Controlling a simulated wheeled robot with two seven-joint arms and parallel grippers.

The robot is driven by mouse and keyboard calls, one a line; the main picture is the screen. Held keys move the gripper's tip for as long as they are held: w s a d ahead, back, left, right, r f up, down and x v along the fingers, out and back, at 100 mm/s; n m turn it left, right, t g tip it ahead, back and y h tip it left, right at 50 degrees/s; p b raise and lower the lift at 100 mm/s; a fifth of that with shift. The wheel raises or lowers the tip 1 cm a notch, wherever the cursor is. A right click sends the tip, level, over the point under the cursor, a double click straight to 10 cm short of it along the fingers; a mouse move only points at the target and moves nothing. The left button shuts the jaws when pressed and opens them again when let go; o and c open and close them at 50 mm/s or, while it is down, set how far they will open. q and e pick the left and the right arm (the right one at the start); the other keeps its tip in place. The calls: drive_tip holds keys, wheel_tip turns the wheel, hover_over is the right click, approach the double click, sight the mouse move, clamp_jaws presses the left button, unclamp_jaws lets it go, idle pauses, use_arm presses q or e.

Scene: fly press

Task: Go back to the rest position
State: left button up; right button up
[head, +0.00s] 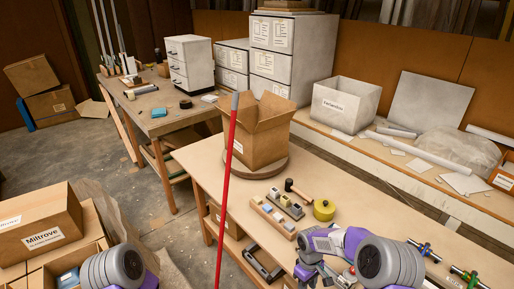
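My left arm (112,268) shows only as a grey and purple link at the bottom left edge; its gripper is out of the picture. My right arm (372,260) comes in at the bottom, over the near part of the wooden bench (225,172). Its forward end (312,268) is low over the bench's front edge, partly cut off by the picture's bottom. I cannot make out its fingertips or anything held.
A long red rod (227,170) rises in the foreground. Cartons (40,222) stand at the left. Grey floor (105,165) lies open between.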

use_arm(q)
drive_tip(key=shift+w, duration=0.3)
use_arm(e)
drive_tip(key=s+a+f+m+t+y, duration=0.1)
drive_tip(key=s+a+f+m, duration=0.1)
drive_tip(key=s, duration=0.4)
drive_tip(key=s+a+f+m+t+y, duration=0.1)
drive_tip(key=s+a+f+m+y, duration=0.1)
drive_tip(key=s, duration=0.5)
drive_tip(key=s+a+f+m+y, duration=0.1)
drive_tip(key=s+a+f+m, duration=0.2)
drive_tip(key=s+f+m, duration=0.3)
drive_tip(key=shift+s+a+f+t+y, duration=0.15)
drive_tip(key=shift+s+f+t+y, duration=0.2)
drive_tip(key=shift+s, duration=0.25)
drive_tip(key=shift+o, duration=0.4)
drive_tip(key=shift+f, duration=0.1)
